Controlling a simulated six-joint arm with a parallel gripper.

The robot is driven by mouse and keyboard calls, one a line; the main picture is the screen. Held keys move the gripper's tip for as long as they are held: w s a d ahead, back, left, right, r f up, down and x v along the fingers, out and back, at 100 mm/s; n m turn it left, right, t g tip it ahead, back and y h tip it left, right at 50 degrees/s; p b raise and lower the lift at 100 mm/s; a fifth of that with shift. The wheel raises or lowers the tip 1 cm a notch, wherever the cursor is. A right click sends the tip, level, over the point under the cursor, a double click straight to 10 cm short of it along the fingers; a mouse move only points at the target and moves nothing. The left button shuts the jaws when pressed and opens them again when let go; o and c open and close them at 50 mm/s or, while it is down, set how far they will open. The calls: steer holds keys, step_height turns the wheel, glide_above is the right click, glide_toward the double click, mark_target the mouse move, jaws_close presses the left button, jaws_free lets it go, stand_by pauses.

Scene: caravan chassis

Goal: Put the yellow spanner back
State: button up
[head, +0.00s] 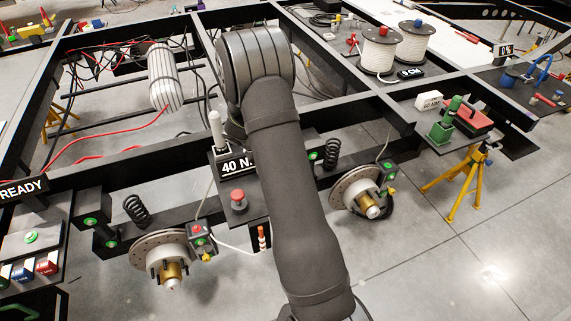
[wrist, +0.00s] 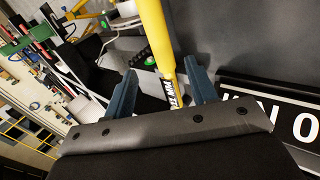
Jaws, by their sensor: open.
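The yellow spanner (wrist: 157,38) runs from the top edge of the wrist view down to between my fingers. Its near end carries a small label with dark print, too small to read surely. My gripper (wrist: 158,70) is open, with one blue finger on each side of the spanner. I see a gap on the left; on the right the finger looks very close, and I cannot tell whether it touches. In the head view my own arm covers the gripper, and I cannot make out the spanner there.
A black sign with white letters (wrist: 285,108) lies close right of my fingers; in the head view it reads "40 N" (head: 236,166), partly covered. A red button (head: 238,196), a coil spring (head: 331,153) and a brake disc (head: 352,190) sit nearby. Black frame beams surround this spot.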

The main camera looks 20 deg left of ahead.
steer(key=v, duration=1)
steer(key=shift+s+r, duration=0.2)
steer(key=shift+r, duration=0.05)
steer(key=x, duration=1.7)
steer(key=shift+a, duration=0.1)
steer(key=shift+w, duration=0.2)
steer(key=shift+r, duration=0.4)
